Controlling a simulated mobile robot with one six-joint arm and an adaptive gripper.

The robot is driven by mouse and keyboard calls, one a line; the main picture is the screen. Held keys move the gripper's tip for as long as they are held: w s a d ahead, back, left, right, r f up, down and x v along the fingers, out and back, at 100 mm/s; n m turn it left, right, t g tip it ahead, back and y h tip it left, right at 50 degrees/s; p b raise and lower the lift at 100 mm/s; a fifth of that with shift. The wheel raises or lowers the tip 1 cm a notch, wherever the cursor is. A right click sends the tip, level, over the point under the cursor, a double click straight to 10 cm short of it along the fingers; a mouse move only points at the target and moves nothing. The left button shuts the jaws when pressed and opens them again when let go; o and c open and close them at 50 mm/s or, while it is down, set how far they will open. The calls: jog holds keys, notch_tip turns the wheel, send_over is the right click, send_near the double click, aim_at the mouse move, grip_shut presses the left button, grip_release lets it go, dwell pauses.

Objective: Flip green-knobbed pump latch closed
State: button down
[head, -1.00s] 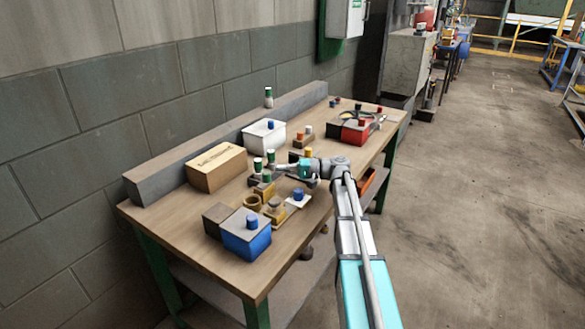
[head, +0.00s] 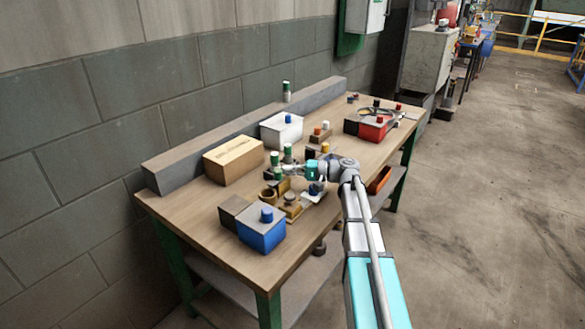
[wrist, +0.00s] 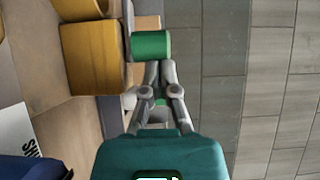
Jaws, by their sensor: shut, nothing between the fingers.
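Green knobs stand among the small parts mid-table: one green knob (head: 275,158) with a white part under it, and another green-topped piece (head: 288,150) just behind. I cannot tell for sure which belongs to the pump latch. My gripper (head: 284,170) points left over the table beside the front one. In the wrist view my gripper (wrist: 158,68) is shut and empty. Its tips sit right at a green knob (wrist: 151,45), touching or nearly so. The knob joins a tan and yellow body (wrist: 90,57). The latch's position is hard to tell.
A cardboard box (head: 233,160), a white box (head: 281,130) with a blue knob, a blue box (head: 262,236) and a red box (head: 374,131) stand around the small parts. A grey ledge (head: 220,142) runs along the wall.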

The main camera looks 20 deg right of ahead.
dwell(0.4)
jog(key=shift+w+d, duration=0.25)
jog(key=shift+d, duration=0.1)
jog(key=d, duration=0.1)
jog(key=w+d, duration=0.1)
jog(key=shift+w+d, duration=0.25)
jog(key=shift+d, duration=0.15)
jog(key=v, duration=1)
jog(key=shift+s, duration=0.15)
jog(key=shift+r, duration=0.1)
